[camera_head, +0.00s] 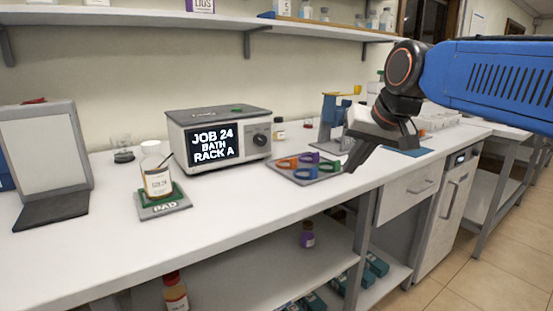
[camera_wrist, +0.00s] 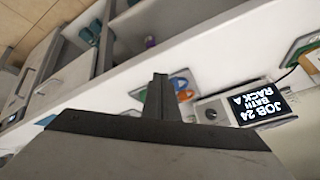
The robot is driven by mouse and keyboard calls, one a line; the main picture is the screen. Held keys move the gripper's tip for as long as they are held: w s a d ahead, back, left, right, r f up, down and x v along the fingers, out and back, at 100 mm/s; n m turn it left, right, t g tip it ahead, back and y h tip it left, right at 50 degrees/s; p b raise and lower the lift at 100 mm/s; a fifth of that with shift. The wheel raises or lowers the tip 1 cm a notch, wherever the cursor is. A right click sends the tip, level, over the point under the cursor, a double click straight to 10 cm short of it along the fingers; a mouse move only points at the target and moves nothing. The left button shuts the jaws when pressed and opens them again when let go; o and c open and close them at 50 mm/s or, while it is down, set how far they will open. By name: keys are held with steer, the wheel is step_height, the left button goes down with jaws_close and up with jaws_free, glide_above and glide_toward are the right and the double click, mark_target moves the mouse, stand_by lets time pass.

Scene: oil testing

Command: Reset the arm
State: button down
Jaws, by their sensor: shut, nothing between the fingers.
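My gripper (camera_head: 353,167) hangs at the end of my blue arm, above the front edge of the white bench (camera_head: 262,196), to the right of a tray of coloured rings. Its fingers are shut with nothing between them. In the wrist view my gripper (camera_wrist: 160,80) shows as dark fingers pointing at the bench, covering part of the tray.
A grey tray (camera_head: 318,178) holds several coloured rings. A bath unit (camera_head: 217,137) reads "JOB 24 BATH RACK A". A bottle (camera_head: 156,172) stands on a green-topped pad (camera_head: 165,207). A grey panel (camera_head: 42,150) stands at left. A shelf (camera_head: 150,17) runs above.

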steer(key=s+d+f+h, duration=0.1)
steer(key=s+d+f, duration=0.4)
steer(key=s+f, duration=0.6)
steer(key=s+d+f+g+h, duration=0.1)
steer(key=s+d+f, duration=0.5)
steer(key=s+f, duration=0.5)
step_height(320, 180, down, 3)
steer(key=shift+d+r+n+g+h, duration=0.1)
steer(key=shift+d+n+g+h, duration=0.15)
steer(key=shift+n+g+h, duration=0.05)
